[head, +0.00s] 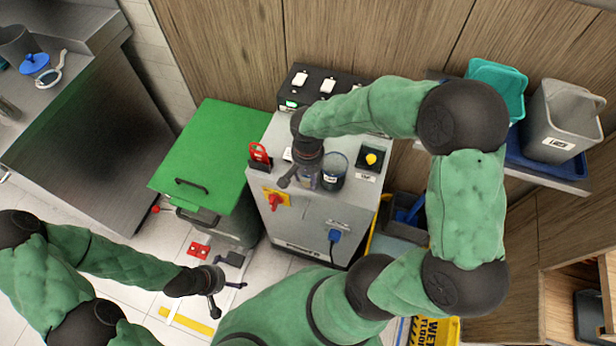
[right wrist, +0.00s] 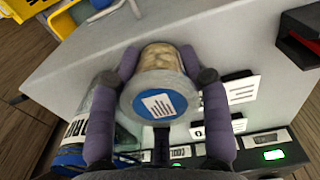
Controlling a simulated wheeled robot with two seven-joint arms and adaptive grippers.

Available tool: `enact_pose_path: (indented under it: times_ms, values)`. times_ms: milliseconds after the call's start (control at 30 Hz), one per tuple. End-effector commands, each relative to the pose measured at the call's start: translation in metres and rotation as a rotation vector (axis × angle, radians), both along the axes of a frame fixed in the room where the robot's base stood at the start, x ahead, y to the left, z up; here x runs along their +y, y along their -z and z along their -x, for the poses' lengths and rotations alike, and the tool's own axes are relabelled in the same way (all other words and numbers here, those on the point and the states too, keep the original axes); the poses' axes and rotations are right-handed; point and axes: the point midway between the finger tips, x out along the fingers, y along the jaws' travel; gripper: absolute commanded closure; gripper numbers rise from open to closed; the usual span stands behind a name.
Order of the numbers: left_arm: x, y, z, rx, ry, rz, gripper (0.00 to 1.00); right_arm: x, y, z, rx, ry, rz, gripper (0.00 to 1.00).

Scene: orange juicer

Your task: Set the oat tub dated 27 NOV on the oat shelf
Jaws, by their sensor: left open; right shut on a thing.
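In the right wrist view, a small clear tub (right wrist: 168,57) with pale contents has a blue lid (right wrist: 145,102) with a white label. The label's writing is too small to read, so I cannot tell its date. My right gripper (head: 306,178) is shut on this tub, one finger on each side, above the grey cabinet's top (head: 262,180). In the head view, the gripper mostly hides the tub. My left gripper (head: 228,297) is open and empty, low over the floor at the lower left. I cannot tell which surface is the oat shelf.
A clear jar (head: 334,168) stands close right of my right gripper. A yellow button box (head: 370,158) and a red holder (head: 259,157) are on the cabinet. A green-lidded bin (head: 205,150) stands left. A right-hand shelf holds teal (head: 497,85) and grey (head: 562,120) bins.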

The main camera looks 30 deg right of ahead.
Motion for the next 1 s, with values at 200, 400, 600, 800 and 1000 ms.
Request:
enact_pose_path:
  times_ms: [200,400,600,800,1000]
  values:
    - [0.0,0.0,0.0,0.0,0.0,0.0,0.0,0.0,0.0,-0.001,-0.002,0.001,0.0,0.87]
    - [0.0,0.003,0.0,0.0,0.0,0.0,0.0,0.0,0.004,0.0,-0.001,0.001,0.0,0.51]
    - [0.0,0.002,0.0,0.0,0.0,0.0,0.0,0.0,0.003,0.0,-0.001,0.001,0.0,0.29]
    - [0.0,0.002,0.0,0.0,0.0,0.0,0.0,0.0,0.003,0.0,-0.001,0.001,0.0,0.29]
    - [0.0,-0.005,0.0,0.0,0.0,0.0,0.0,0.0,-0.011,-0.001,-0.004,0.001,0.0,0.29]
